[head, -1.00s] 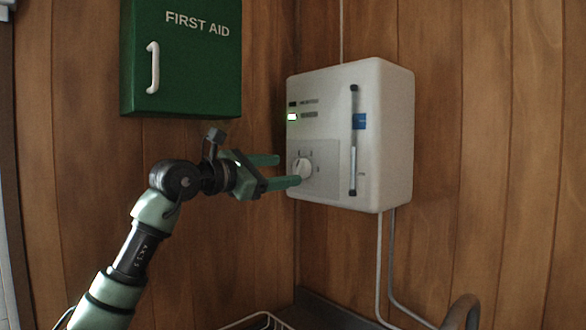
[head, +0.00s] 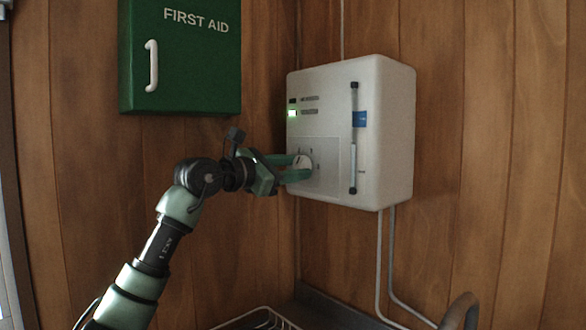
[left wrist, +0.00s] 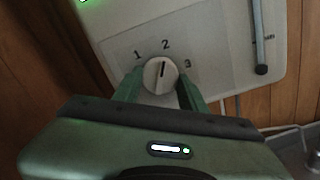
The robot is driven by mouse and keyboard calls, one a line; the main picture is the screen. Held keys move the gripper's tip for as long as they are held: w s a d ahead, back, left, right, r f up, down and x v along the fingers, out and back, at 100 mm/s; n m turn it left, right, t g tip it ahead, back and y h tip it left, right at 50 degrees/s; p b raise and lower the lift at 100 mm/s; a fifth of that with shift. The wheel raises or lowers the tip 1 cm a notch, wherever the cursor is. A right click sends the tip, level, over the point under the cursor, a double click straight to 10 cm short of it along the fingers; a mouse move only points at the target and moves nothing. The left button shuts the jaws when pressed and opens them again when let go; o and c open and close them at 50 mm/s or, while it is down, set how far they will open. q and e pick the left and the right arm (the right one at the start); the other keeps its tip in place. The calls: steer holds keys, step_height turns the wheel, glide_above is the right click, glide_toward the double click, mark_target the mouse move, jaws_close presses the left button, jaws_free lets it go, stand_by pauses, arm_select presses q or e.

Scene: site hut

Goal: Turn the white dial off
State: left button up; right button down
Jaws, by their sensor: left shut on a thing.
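The white dial (head: 303,163) is on the lower left of the front of a white wall unit (head: 385,130). In the left wrist view the dial (left wrist: 160,75) has a dark pointer line directed up near the mark 2, with 1 to its left and 3 to its right. My left gripper (head: 304,168) has its two green fingers on either side of the dial, shut on it. The fingers hide part of the dial's rim. My right gripper is not in view.
A green first aid cabinet (head: 185,60) hangs on the wooden wall to the left. A green light (head: 292,114) glows on the unit. A wire rack (head: 262,320) is below, and pipes (head: 385,270) run down from the unit.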

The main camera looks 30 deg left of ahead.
arm_select(q)
steer(key=shift+n+p, duration=0.3)
steer(key=shift+n, duration=0.9)
steer(key=n, duration=0.3)
steer(key=shift+n+p, duration=0.3)
steer(key=n, duration=0.6)
steer(key=shift+d+p, duration=0.1)
steer(key=shift+p, duration=0.2)
steer(key=n, duration=0.6)
steer(key=shift+n+p, duration=0.3)
steer(key=shift+p, duration=0.05)
steer(key=n, duration=0.5)
steer(key=shift+r+p, duration=0.1)
steer(key=shift+p, duration=0.25)
steer(key=shift+n, duration=0.3)
steer(key=o, duration=1.4)
steer(key=shift+c, duration=0.2)
